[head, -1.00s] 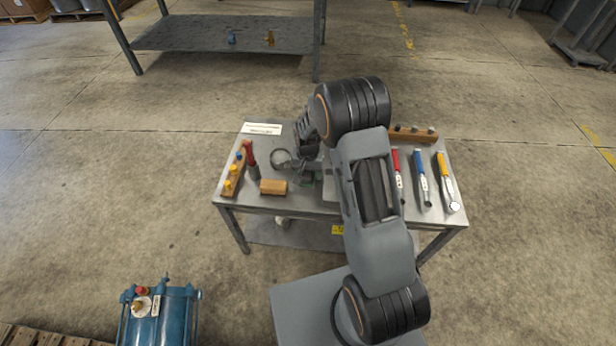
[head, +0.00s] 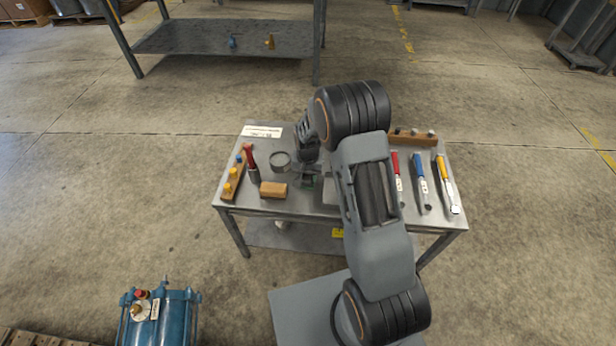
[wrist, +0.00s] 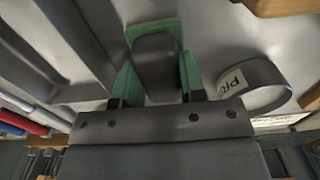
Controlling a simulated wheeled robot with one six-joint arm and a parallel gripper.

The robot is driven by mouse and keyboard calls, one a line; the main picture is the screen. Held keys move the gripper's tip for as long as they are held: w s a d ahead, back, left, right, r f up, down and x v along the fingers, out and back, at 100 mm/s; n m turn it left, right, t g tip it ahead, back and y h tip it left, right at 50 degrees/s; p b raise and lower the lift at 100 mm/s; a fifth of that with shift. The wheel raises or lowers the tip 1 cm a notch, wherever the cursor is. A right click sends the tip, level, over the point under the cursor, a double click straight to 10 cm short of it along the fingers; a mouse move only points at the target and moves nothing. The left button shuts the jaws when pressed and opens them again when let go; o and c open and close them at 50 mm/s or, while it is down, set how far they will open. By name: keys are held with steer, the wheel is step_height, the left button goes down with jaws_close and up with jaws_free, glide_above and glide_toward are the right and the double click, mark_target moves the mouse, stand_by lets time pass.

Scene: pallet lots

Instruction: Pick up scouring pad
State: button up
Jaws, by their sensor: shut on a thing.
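The scouring pad (wrist: 156,62) shows in the wrist view as a dark grey block with green around its far end. It is between the two green-lined fingers of my gripper (wrist: 158,84), which is shut on it. In the head view my gripper (head: 309,174) points down at the middle of the steel table, behind the wooden block. Only a small dark green part of the pad (head: 309,183) shows there, and I cannot tell whether it touches the tabletop.
A grey ring (head: 280,161) with a printed label lies left of my gripper. A wooden block (head: 273,190), a red-handled tool (head: 250,160) and a wooden rack (head: 233,177) stand on the left. Red, blue (head: 421,180) and yellow-handled tools lie on the right.

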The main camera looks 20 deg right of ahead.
steer(key=shift+r, duration=0.15)
steer(key=shift+r, duration=0.25)
steer(key=r, duration=0.1)
steer(key=r+p, duration=0.1)
steer(key=r, duration=0.1)
steer(key=shift+s+d+r, duration=0.15)
steer(key=shift+d, duration=0.05)
steer(key=s+d+r+p, duration=0.3)
steer(key=s+d+r, duration=0.6)
steer(key=shift+s+d, duration=0.15)
steer(key=shift+d, duration=0.2)
